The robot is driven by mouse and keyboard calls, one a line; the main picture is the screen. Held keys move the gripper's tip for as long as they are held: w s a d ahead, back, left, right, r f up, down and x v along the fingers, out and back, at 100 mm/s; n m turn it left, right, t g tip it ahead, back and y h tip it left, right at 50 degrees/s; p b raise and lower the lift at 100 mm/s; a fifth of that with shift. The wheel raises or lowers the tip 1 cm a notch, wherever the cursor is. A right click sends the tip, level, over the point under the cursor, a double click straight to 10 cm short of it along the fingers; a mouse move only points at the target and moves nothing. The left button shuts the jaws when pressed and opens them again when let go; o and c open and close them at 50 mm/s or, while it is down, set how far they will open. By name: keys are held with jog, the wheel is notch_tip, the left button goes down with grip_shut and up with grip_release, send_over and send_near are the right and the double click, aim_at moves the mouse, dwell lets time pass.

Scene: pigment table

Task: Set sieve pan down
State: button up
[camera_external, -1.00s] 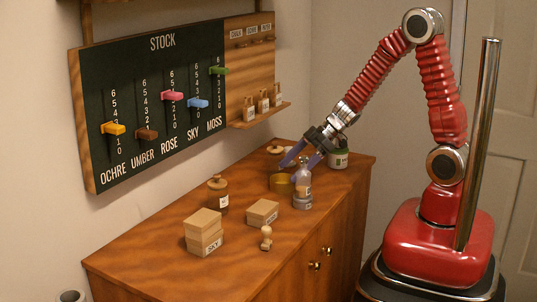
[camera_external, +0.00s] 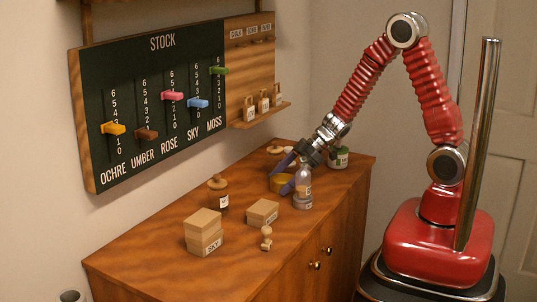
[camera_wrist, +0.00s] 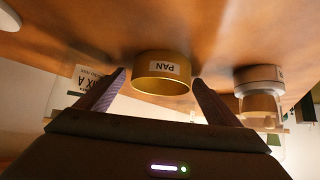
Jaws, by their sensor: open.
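The sieve pan is a short round brass-coloured pan (camera_external: 282,184) standing on the wooden cabinet top. In the wrist view the pan (camera_wrist: 162,84) appears upside down, with its white PAN label facing me. My gripper (camera_external: 281,178) is low over the cabinet top at the pan. Its two purple fingers are open, with the tips (camera_wrist: 159,76) on either side of the pan in the wrist view. A gap shows between each finger and the pan there. Part of the pan is hidden by a finger in the external view.
A glass jar (camera_external: 303,178) on a grey base stands close right of the pan. A green-labelled jar (camera_external: 339,158) is behind. A corked jar (camera_external: 218,192), card boxes (camera_external: 203,232) and a wooden stamp (camera_external: 266,238) stand nearer.

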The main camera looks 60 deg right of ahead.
jog(key=shift+c, duration=0.5)
jog(key=c, duration=1.2)
jog(key=shift+r, duration=0.1)
notch_tip(320, 180, up, 18)
jog(key=shift+f, duration=0.1)
dwell(0.4)
